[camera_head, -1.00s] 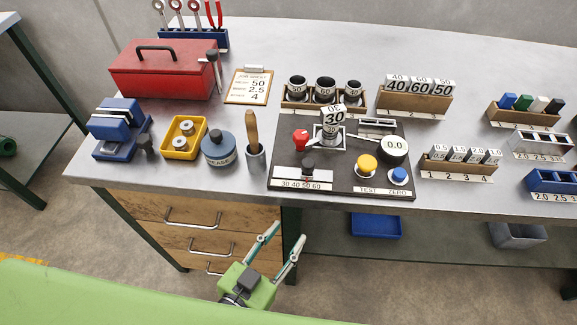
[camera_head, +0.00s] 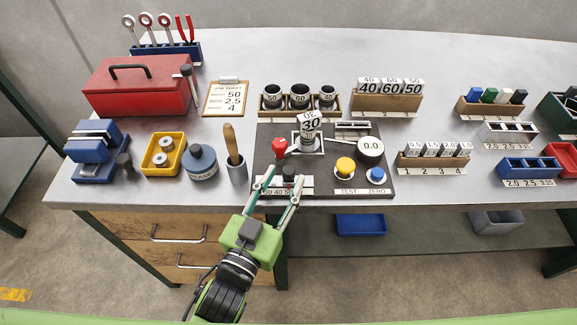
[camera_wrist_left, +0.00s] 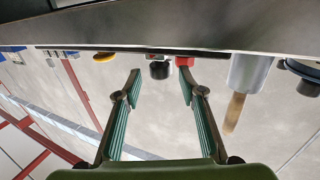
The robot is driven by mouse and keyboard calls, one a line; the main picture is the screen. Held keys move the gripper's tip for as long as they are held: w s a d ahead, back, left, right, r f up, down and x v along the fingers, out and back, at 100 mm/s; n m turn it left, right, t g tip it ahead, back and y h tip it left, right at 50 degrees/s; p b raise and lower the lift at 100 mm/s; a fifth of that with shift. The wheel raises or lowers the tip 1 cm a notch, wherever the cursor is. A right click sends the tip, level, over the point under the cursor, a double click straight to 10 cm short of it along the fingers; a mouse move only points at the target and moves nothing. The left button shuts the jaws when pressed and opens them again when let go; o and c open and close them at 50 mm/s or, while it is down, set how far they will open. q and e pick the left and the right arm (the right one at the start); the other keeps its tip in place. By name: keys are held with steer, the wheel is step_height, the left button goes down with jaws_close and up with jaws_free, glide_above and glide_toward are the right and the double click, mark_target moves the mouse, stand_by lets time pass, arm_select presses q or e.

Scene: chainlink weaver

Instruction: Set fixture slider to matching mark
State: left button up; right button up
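The dark fixture board (camera_head: 324,186) lies at the bench's front edge. Its black slider knob (camera_head: 289,171) stands near the front left, above a white scale strip (camera_head: 270,191) whose marks are partly hidden by my fingers. My left gripper (camera_head: 282,178) is open, with its fingers on either side of the knob in the head view. In the left wrist view the black knob (camera_wrist_left: 160,70) shows beyond and between the open, empty fingertips, apart from them. The job sheet clipboard (camera_head: 226,97) reads 50, 2.5 and 4. My right gripper is not in view.
A red knob (camera_head: 279,148), a cylinder marked 30 (camera_head: 310,125), a yellow button (camera_head: 345,166), a blue button (camera_head: 376,175) and a 0.0 dial (camera_head: 371,147) crowd the board. A grey cup with a wooden-handled tool (camera_head: 237,172) stands just left.

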mark_target(286, 176)
arm_select(q)
steer(key=shift+x, duration=1.75)
jaws_close()
steer(key=a+p, duration=0.2)
steer(key=a, duration=0.2)
steer(key=shift+a, duration=0.4)
